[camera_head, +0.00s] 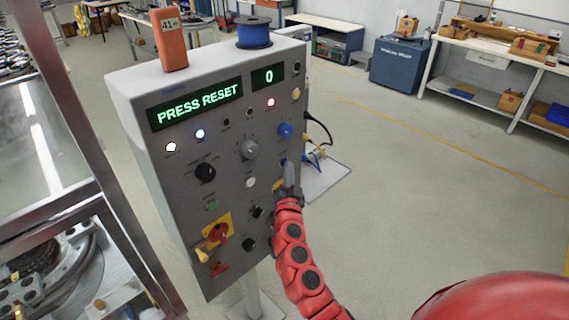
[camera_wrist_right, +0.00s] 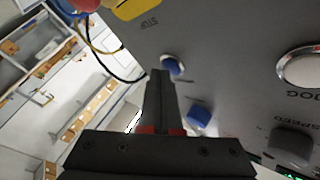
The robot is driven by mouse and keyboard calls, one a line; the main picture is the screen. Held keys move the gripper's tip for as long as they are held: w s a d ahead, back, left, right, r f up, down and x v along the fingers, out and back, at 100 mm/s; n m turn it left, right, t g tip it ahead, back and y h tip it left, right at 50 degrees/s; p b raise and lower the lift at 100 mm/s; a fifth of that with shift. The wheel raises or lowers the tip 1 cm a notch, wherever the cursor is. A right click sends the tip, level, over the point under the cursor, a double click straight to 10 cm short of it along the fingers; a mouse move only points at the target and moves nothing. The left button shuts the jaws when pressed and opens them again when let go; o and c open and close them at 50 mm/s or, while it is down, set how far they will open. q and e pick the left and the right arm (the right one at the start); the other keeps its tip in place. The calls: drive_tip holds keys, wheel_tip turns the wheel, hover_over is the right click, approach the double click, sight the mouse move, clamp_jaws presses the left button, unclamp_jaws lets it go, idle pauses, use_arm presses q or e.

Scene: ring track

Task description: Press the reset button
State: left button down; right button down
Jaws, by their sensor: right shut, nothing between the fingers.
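The grey control panel (camera_head: 225,120) stands upright on a post, and its green display (camera_head: 196,104) reads PRESS RESET. A small blue button (camera_head: 283,161) sits near its right edge; it also shows in the right wrist view with a pale ring (camera_wrist_right: 173,66). No reset label on it is readable. My right gripper (camera_head: 289,168) is shut and empty, its fingertips (camera_wrist_right: 160,76) right by this blue button. I cannot tell whether they touch it. My left gripper is not in view.
A larger blue knob (camera_head: 285,130) is above the button. A red and yellow switch (camera_head: 217,231) is at lower left. An orange box (camera_head: 169,39) and a blue spool (camera_head: 254,32) stand on top. Cables hang at the right; open floor lies beyond.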

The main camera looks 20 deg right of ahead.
drive_tip(key=shift+w+a+b, duration=0.1)
drive_tip(key=shift+w+b, duration=0.15)
drive_tip(key=shift+b, duration=0.05)
drive_tip(key=shift+s, duration=0.15)
idle(0.5)
drive_tip(key=shift+s+d, duration=0.3)
drive_tip(key=shift+s, duration=0.3)
drive_tip(key=s, duration=0.1)
drive_tip(key=s+d, duration=0.1)
drive_tip(key=s, duration=0.2)
drive_tip(key=shift+s+d, duration=0.3)
drive_tip(key=shift+s, duration=0.1)
idle(0.5)
